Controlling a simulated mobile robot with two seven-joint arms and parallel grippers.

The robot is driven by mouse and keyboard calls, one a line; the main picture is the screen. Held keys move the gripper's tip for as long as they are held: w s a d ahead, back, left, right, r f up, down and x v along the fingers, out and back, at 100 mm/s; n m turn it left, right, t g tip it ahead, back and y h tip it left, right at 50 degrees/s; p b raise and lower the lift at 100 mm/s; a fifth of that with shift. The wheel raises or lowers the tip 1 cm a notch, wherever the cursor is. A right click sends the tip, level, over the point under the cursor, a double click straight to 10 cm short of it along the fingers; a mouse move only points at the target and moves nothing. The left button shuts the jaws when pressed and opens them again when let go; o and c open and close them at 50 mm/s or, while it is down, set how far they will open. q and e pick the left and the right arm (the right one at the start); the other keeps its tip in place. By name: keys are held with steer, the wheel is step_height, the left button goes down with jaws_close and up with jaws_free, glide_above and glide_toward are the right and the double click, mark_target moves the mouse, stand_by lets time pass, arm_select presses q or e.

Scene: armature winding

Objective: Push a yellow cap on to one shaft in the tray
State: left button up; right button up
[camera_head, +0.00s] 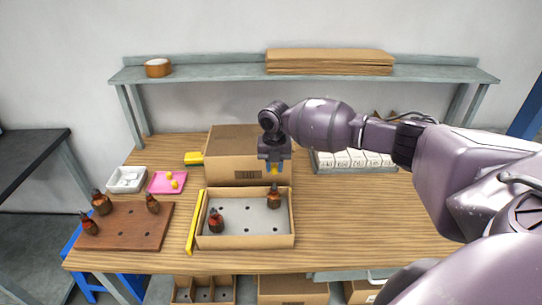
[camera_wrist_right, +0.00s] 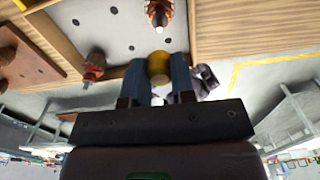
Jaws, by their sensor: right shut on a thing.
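My right gripper (camera_head: 273,168) is shut on a yellow cap (camera_wrist_right: 159,66), seen between its fingers in the right wrist view. It hangs above the back right of the shallow cardboard tray (camera_head: 245,242) with a grey holed insert. An upright armature shaft (camera_head: 274,199) stands in the tray just below the gripper, with a small gap between cap and shaft. It also shows in the right wrist view (camera_wrist_right: 158,12). A second armature shaft (camera_head: 216,222) stands at the tray's front left, without a visible yellow cap. My left gripper is not in view.
A brown holed board (camera_head: 125,238) at the left holds several armatures. A pink dish (camera_head: 158,185) with yellow caps and a white bin (camera_head: 126,185) stand behind it. A closed cardboard box (camera_head: 230,150) stands behind the tray. The table right of the tray is clear.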

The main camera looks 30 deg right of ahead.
steer(key=shift+w+d+r+n, duration=0.1)
steer(key=shift+w+d+n, duration=0.05)
steer(key=shift+n, duration=0.15)
steer(key=shift+f, duration=0.95)
steer(key=shift+f+b, duration=0.7)
steer(key=shift+b, duration=0.15)
steer(key=shift+f+b, duration=0.65)
steer(key=shift+r, duration=0.2)
arm_select(q)
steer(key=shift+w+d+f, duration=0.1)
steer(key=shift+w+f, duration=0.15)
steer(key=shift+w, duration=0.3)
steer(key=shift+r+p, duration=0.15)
steer(key=shift+p, duration=0.35)
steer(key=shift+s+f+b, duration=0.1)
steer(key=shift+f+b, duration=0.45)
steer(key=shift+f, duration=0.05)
arm_select(e)
steer(key=shift+f, duration=1.5)
